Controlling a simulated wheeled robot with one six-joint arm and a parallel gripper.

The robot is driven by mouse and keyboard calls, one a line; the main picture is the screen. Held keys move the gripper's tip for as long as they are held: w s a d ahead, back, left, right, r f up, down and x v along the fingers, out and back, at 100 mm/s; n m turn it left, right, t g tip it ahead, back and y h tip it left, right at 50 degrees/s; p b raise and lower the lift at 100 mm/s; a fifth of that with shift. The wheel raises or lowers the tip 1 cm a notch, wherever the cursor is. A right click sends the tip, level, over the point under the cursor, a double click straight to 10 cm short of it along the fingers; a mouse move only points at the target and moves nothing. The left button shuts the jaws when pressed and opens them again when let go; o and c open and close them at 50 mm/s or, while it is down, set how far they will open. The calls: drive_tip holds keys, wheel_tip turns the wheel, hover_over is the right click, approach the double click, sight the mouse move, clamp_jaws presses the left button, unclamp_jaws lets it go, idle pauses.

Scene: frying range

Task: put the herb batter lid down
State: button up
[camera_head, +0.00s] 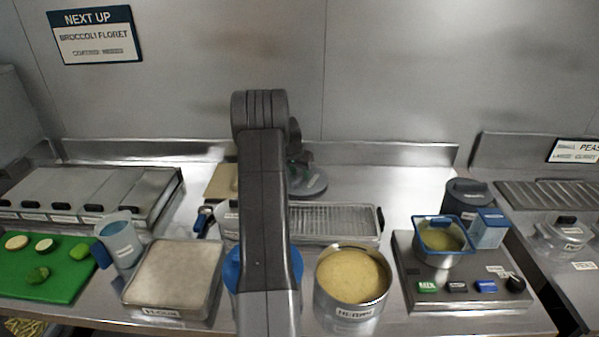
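A round grey lid (312,188) shows just right of my arm, behind the wire rack. It looks roughly level; I cannot tell whether it touches the counter. My gripper (299,168) is over the lid's middle, at its handle. My arm link in front hides part of the gripper and the lid's left side, and the fingers are too dark and small to read. A round metal pot (345,304) of pale yellow batter stands uncovered on the front counter, right of my arm. Its label is blurred and seems to begin with "HE".
A wire rack tray (334,223) lies between lid and pot. A mixer base (467,290) with a blue-rimmed container (443,237) stands right. A flour tray (174,277), a jug (121,243) and a green board (62,279) fill the left. Bare counter shows right of the lid.

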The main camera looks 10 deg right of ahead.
drive_tip(key=b+v, duration=0.2)
drive_tip(key=v, duration=1)
